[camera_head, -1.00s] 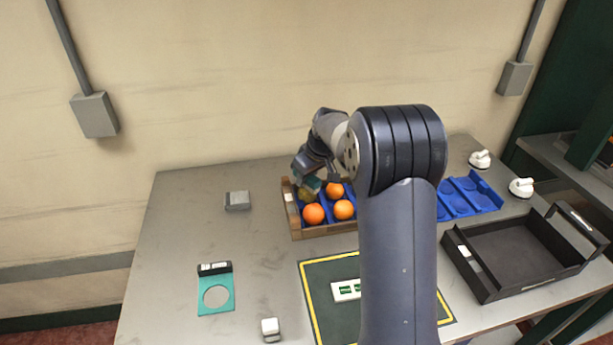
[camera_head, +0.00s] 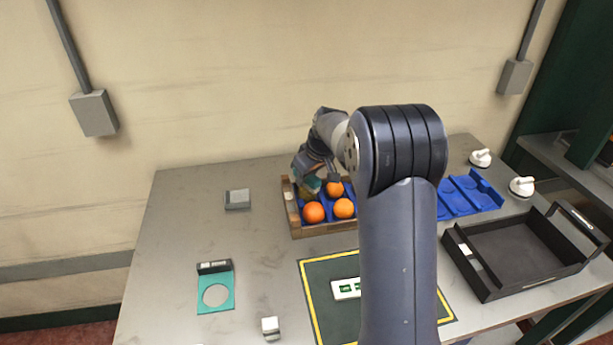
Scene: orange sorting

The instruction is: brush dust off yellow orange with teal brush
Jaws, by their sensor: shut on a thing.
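My gripper (camera_head: 313,174) is over the back left of a wooden crate (camera_head: 325,231) with a blue insert. It is shut on a small teal thing (camera_head: 310,186), likely the teal brush, which is mostly hidden by the fingers. Just below it a yellowish orange (camera_head: 304,196) shows only in part; whether the brush touches it cannot be told. Three deeper orange fruits are in the crate: one at front left (camera_head: 313,212), one at front right (camera_head: 344,208) and one at back right (camera_head: 335,189).
A teal plate with a round hole (camera_head: 205,303), a grey block (camera_head: 237,199) and a small white-topped block (camera_head: 270,327) lie at left. A green mat (camera_head: 322,305) is in front. A blue tray (camera_head: 476,196), a black tray (camera_head: 485,290) and two white knobs stand at right.

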